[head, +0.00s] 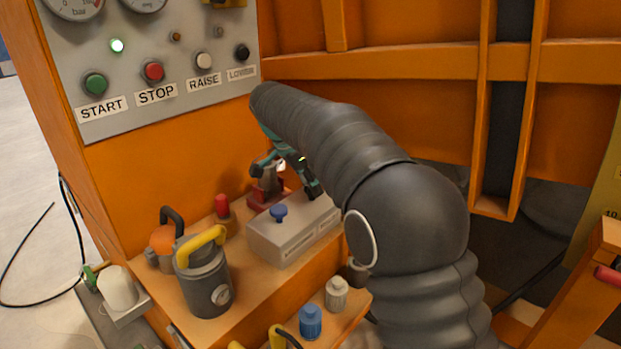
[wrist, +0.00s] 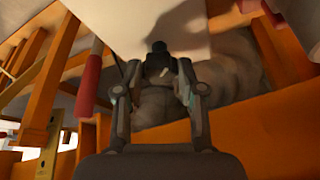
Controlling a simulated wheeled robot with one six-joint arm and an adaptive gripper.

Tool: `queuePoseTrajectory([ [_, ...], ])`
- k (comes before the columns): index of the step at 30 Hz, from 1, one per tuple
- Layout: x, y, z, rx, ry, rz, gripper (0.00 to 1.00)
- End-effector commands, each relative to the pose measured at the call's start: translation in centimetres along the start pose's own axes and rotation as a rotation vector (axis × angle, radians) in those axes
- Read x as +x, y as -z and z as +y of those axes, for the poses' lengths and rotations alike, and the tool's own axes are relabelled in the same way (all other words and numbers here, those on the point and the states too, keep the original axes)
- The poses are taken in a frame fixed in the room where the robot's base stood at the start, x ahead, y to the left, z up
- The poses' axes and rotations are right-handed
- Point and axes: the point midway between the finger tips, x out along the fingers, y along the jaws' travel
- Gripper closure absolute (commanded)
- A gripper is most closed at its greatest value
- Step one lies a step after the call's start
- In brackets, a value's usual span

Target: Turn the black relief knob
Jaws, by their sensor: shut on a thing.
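The black relief knob (wrist: 158,47) shows in the wrist view as a small dark piece on a pale surface, between my two fingertips. My gripper (wrist: 159,66) has one finger on either side of it and is shut on it. In the head view my gripper (head: 287,178) reaches down over the back of a grey block (head: 279,243). There my dark arm and the fingers cover the spot, and I cannot make out the knob clearly.
A blue knob (head: 279,212) stands on the front of the block. A red fitting (head: 265,195) is close to my gripper. A grey canister with a yellow handle (head: 203,280) stands in front. The panel (head: 150,60) with labelled buttons rises behind at left.

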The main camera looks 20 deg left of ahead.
Motion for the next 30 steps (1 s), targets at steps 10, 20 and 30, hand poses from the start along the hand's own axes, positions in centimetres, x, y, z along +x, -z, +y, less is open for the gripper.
queuePoseTrajectory([
  [10,0.06,-0.06,-0.09,0.118,-0.05,-0.001,0.96],
  [20,0.09,-0.07,-0.1,0.138,-0.057,-0.002,0.96],
  [30,0.08,-0.06,-0.09,0.136,-0.057,-0.002,0.37],
])
